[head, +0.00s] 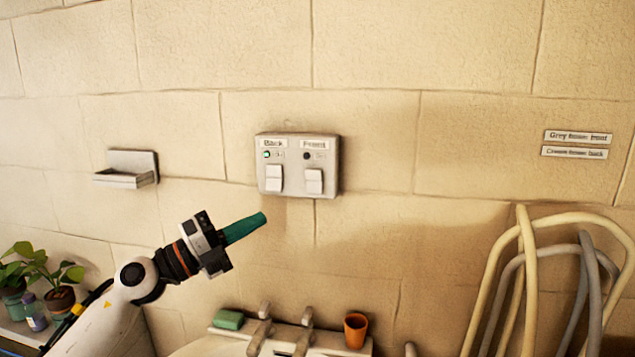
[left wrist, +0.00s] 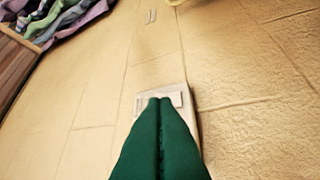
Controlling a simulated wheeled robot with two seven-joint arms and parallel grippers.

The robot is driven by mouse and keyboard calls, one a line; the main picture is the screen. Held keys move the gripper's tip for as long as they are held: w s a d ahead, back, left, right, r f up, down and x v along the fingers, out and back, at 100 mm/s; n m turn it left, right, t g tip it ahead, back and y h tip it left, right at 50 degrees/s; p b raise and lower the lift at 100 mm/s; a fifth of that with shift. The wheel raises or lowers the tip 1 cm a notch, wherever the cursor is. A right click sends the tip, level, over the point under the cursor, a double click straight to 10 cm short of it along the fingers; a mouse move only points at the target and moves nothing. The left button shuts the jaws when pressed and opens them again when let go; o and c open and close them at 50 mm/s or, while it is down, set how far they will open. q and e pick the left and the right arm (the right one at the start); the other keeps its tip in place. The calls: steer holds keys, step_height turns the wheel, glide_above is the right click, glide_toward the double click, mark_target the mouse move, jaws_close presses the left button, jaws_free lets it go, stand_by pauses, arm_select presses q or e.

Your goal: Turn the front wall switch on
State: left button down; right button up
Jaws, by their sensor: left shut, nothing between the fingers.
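A pale switch box (head: 298,150) is on the stone wall, with two white rocker switches. The left one, labelled Back (head: 274,179), has a lit green lamp above it. The right one, the front switch (head: 314,181), is under a label that appears to read Front, and its lamp is dark. My left gripper (head: 260,219) has green fingers, shut and empty, below and left of the box, pointing up and right. In the left wrist view the shut fingers (left wrist: 160,105) overlap the box (left wrist: 190,112) and hide most of it. My right gripper is not in view.
A washbasin with two taps (head: 304,330), a green soap block (head: 228,319) and an orange cup (head: 356,331) is below. A small wall shelf (head: 127,169) and potted plants (head: 58,300) are left. Coiled hoses (head: 527,260) and two wall labels (head: 577,144) are right.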

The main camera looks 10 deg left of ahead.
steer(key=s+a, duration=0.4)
arm_select(q)
steer(key=p, duration=0.4)
glide_toward(317, 175)
steer(key=s+d, duration=0.2)
steer(key=w, duration=0.2)
steer(key=w+d+r+p, duration=0.1)
steer(key=w+d, duration=0.1)
steer(key=w, duration=0.1)
steer(key=shift+w+d+r+p, duration=0.2)
steer(key=shift+w+r+p, duration=0.1)
steer(key=shift+p, duration=0.05)
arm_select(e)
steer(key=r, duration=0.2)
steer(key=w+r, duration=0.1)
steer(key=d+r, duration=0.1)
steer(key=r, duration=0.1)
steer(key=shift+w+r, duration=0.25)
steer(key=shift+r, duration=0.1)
arm_select(q)
steer(key=shift+w+r, duration=0.1)
